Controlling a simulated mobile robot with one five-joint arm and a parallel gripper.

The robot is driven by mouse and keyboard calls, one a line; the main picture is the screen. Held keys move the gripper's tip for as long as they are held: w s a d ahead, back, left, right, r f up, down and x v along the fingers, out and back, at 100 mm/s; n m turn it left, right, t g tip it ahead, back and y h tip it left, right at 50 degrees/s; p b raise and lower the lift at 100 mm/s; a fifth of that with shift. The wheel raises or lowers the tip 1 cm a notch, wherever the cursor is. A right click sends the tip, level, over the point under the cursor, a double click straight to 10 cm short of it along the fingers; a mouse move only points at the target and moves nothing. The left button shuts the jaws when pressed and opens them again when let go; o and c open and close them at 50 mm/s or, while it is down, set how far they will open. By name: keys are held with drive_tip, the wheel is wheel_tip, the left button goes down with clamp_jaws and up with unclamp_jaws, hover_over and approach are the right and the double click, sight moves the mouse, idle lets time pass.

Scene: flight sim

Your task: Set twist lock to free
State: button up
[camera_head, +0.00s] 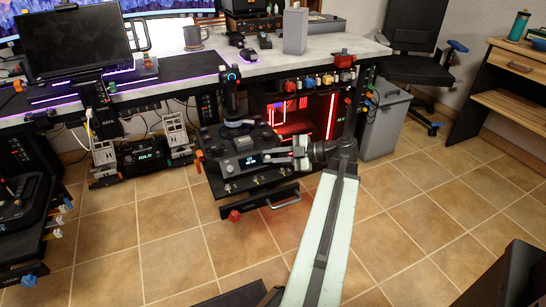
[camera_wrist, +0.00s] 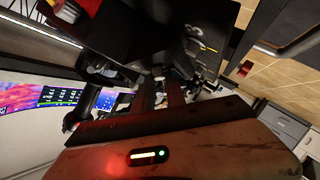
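In the head view a black flight stick (camera_head: 232,98) stands upright on a dark control base (camera_head: 240,145). The base has a small lit display (camera_head: 249,160) and several knobs and switches on and below its front. I cannot tell which of these small parts is the twist lock, or how it is set. My gripper (camera_head: 292,154) is at the right front of the base, pointing left, close to the display panel. Whether it touches anything is unclear.
A desk (camera_head: 270,62) with a monitor (camera_head: 75,42) stands behind the base. A red-lit case (camera_head: 318,115) is behind my gripper. A grey bin (camera_head: 387,125) stands to the right. A drawer handle (camera_head: 284,201) juts out below the base. The tiled floor (camera_head: 440,200) at right is clear.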

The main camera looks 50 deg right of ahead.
drive_tip(key=o, duration=0.4)
drive_tip(key=shift+a, duration=0.1)
drive_tip(key=shift+s, duration=0.1)
drive_tip(key=p+v, duration=0.2)
drive_tip(key=v, duration=0.4)
drive_tip(key=shift+s+d+r, duration=0.2)
drive_tip(key=shift+d, duration=0.1)
drive_tip(key=shift+s+d, duration=0.25)
drive_tip(key=shift+s, duration=0.3)
